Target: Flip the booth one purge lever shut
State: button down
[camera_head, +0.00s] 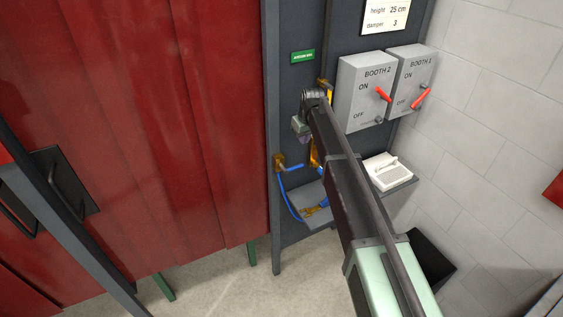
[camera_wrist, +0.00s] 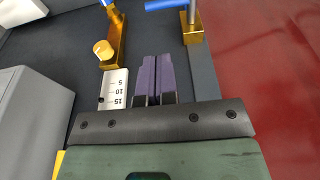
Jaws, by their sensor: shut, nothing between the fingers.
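No part is legibly marked as a purge lever. A blue lever on a brass valve (camera_head: 290,168) sticks out sideways at the panel's left edge. The wrist view shows a blue handle (camera_wrist: 165,5) over a brass block at the top right, and another brass fitting (camera_wrist: 113,45) with a blue end at the top left. The BOOTH 1 box (camera_head: 408,66) carries a red lever (camera_head: 421,98), slanted up to the right. My gripper (camera_head: 300,127) is before the panel, above the blue lever. Its purple fingers (camera_wrist: 153,78) are shut and empty, pointing between the two brass fittings.
The BOOTH 2 box (camera_head: 355,110), with a red lever (camera_head: 383,94), hangs left of BOOTH 1. A white device (camera_head: 388,172) sits on a ledge below. A red curtain (camera_head: 170,130) fills the left. A scale strip (camera_wrist: 116,88) lies beside my fingers.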

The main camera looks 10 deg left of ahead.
aim_at(300, 165)
jog(key=f+b, duration=0.4)
jog(key=w+f+b, duration=0.1)
jog(key=f+b, duration=0.4)
jog(key=w+a+f+b, duration=0.1)
jog(key=f+b, duration=0.4)
jog(key=shift+w, duration=0.15)
jog(key=shift+r, duration=0.1)
jog(key=shift+d, duration=0.1)
